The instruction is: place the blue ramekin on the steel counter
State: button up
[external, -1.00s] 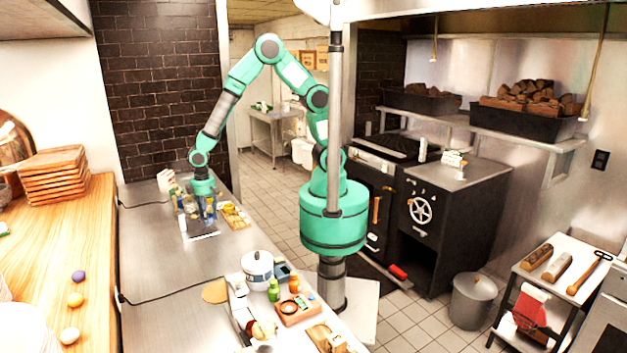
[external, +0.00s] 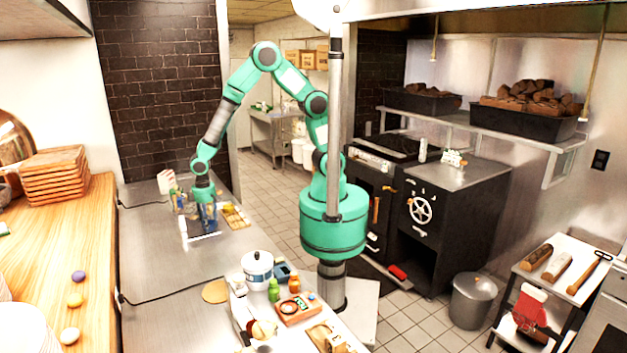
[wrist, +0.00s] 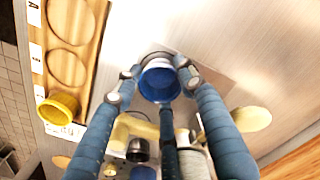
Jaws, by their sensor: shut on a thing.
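The blue ramekin (wrist: 158,82) is between the fingers of my gripper (wrist: 155,80) in the wrist view, with its open side toward the camera. The gripper is shut on it. In the external view my gripper (external: 205,217) is low over the far part of the steel counter (external: 160,290), and the ramekin is hard to make out there. The brushed counter (wrist: 215,30) also shows behind the ramekin in the wrist view. I cannot tell whether the ramekin's base touches the surface beneath it.
A yellow ramekin (wrist: 60,107) sits by a wooden board (wrist: 70,40) with round recesses. A flat, light-edged tray (external: 204,237) lies close to my gripper. A white pot (external: 257,266) and small bottles stand nearer on the counter. The counter's left middle is bare.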

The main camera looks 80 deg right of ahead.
jog(key=shift+f, duration=0.25)
jog(key=o, duration=1.3)
jog(key=shift+o, duration=0.2)
jog(key=shift+w+r, duration=0.1)
jog(key=shift+w+r, duration=0.1)
jog(key=shift+r, duration=0.7)
notch_tip(320, 180, up, 10)
jog(key=shift+s, duration=0.25)
jog(key=shift+r, duration=0.1)
